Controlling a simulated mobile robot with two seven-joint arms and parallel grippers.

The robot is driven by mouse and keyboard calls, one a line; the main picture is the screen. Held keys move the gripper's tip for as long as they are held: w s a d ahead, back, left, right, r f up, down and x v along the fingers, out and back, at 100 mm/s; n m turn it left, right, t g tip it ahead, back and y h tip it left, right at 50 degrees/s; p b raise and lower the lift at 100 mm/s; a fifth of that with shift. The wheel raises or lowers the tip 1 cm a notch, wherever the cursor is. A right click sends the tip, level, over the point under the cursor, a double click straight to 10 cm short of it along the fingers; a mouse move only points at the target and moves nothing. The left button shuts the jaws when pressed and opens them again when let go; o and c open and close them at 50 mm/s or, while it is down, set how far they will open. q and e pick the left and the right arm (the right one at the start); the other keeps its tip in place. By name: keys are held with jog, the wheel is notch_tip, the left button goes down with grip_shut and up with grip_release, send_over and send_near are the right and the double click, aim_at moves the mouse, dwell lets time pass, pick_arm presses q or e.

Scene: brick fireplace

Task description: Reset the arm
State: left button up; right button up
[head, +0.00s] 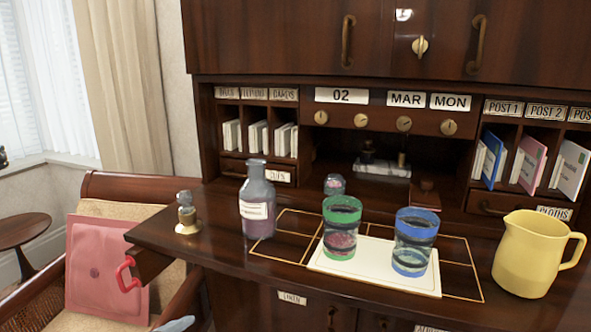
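No gripper of mine can be made out in the head view. A small pale blue-grey shape (175,324) is cut off at the bottom edge, left of centre; I cannot tell what it is. The dark wooden desk (215,240) carries a grey glass bottle (257,205) with purple contents and a white label. A green-rimmed glass (341,228) and a blue-rimmed glass (412,243) stand upright on a white tray (375,283). A rounded glass piece (334,184) shows behind the green-rimmed glass.
A yellow pitcher (533,255) stands at the desk's right. A small brass-based item (187,215) stands near the left edge. A red handle (126,274) sticks out at the desk's left side, before a chair with a pink cushion (98,265). Pigeonholes hold cards and envelopes (530,163).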

pick_arm(q)
jog(key=s+a+f+n+g+y, duration=0.2)
jog(key=s+f+n+y, duration=0.2)
jog(key=s+f+n, duration=1.1)
notch_tip(320, 180, down, 4)
jog(key=shift+s+a+r+n, duration=0.1)
jog(key=shift+s+a+n, duration=0.1)
jog(key=shift+s+n, duration=0.35)
